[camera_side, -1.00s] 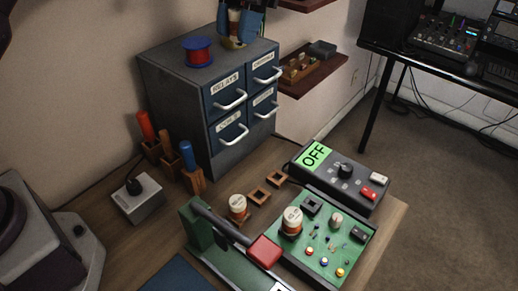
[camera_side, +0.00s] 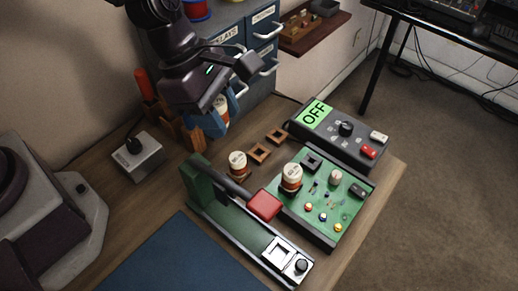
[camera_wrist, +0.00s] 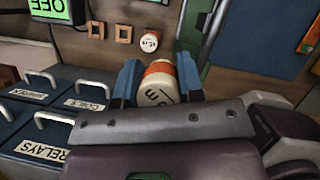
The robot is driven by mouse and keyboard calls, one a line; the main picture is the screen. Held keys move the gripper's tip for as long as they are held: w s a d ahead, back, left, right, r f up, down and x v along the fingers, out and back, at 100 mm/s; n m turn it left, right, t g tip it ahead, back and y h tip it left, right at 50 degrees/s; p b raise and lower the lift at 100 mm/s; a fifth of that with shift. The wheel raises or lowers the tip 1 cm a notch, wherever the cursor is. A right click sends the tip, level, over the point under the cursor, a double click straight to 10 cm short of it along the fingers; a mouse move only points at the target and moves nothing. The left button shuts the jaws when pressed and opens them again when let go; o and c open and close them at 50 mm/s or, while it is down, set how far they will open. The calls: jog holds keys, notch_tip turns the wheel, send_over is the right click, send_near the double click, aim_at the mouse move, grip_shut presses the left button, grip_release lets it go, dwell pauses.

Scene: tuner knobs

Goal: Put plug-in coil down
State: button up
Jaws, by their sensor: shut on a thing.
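My gripper (camera_side: 214,112), with blue fingers, is shut on a plug-in coil (camera_side: 222,107) with a white and orange body. It holds the coil in front of the drawer cabinet, above the back of the bench. In the wrist view the held coil (camera_wrist: 159,82) sits between the fingers, its lettered white end showing. A similar coil (camera_side: 237,163) stands on the bench, and another (camera_side: 291,177) stands on the green circuit board (camera_side: 322,222). Two empty square wooden holders (camera_side: 259,153) (camera_side: 276,136) lie beside the bench coil; they also show in the wrist view (camera_wrist: 124,33).
A control box (camera_side: 335,135) reading OFF stands behind the board. A green fixture with a red-ended lever (camera_side: 264,205) is in front. Upright-handled tools (camera_side: 145,84) and a grey plug box (camera_side: 138,156) are at left. A blue mat (camera_side: 172,262) is clear.

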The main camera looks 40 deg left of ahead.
jog(key=s+a+f+n+t+y, duration=0.2)
jog(key=s+a+f+n, duration=0.1)
jog(key=a+n, duration=0.35)
send_near(268, 150)
jog(key=shift+w+d+f+n, duration=0.25)
jog(key=shift+w+f, duration=0.05)
jog(key=shift+f, duration=0.25)
jog(key=shift+w+d+f+n, duration=0.2)
jog(key=shift+w+d+f, duration=0.1)
jog(key=shift+f, duration=0.2)
jog(key=shift+w+f, duration=0.15)
jog(key=shift+f, duration=1.55)
